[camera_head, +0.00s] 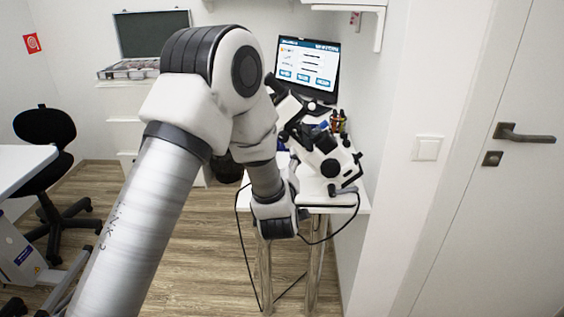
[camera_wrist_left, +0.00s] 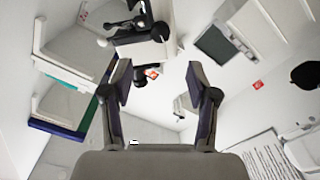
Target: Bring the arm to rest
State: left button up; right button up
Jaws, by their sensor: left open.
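My left arm (camera_head: 150,215) comes in from the bottom left of the head view. It rises to a bent elbow (camera_head: 215,70) and folds down to the wrist (camera_head: 277,215), in front of the white table. I cannot make out the gripper fingers in the head view. In the left wrist view my left gripper (camera_wrist_left: 158,82) has its two fingers spread apart, with nothing between them. My right arm and gripper do not show.
A white-and-black eye instrument (camera_head: 325,155) stands on the small table (camera_head: 340,203), partly behind my arm. A lit monitor (camera_head: 308,65) is behind it. A black chair (camera_head: 45,130) stands left. A door (camera_head: 500,200) and wall are at right. The floor between (camera_head: 90,180) is clear.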

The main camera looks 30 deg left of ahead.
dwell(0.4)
pick_arm(q)
jog(key=s+d+f+m+g+h+p, duration=0.1)
jog(key=s+d+f+m+g+h, duration=0.15)
jog(key=s+f, duration=0.65)
jog(key=s+d+f+m+g+h+p, duration=0.2)
jog(key=s+d+f+m+g, duration=0.1)
jog(key=f, duration=1.3)
jog(key=s+d+f+m+g+h, duration=0.1)
jog(key=s+d+f+m+g, duration=0.1)
jog(key=s, duration=0.6)
jog(key=s+d+f+m+g+h, duration=0.2)
jog(key=s+d+f+g, duration=0.1)
jog(key=s, duration=0.5)
jog(key=s+d+f+m+g+h, duration=0.2)
jog(key=s+f+m+g, duration=0.1)
jog(key=s, duration=0.5)
jog(key=shift+d+f+g, duration=0.35)
jog(key=shift+f+g, duration=0.2)
jog(key=shift+g, duration=0.5)
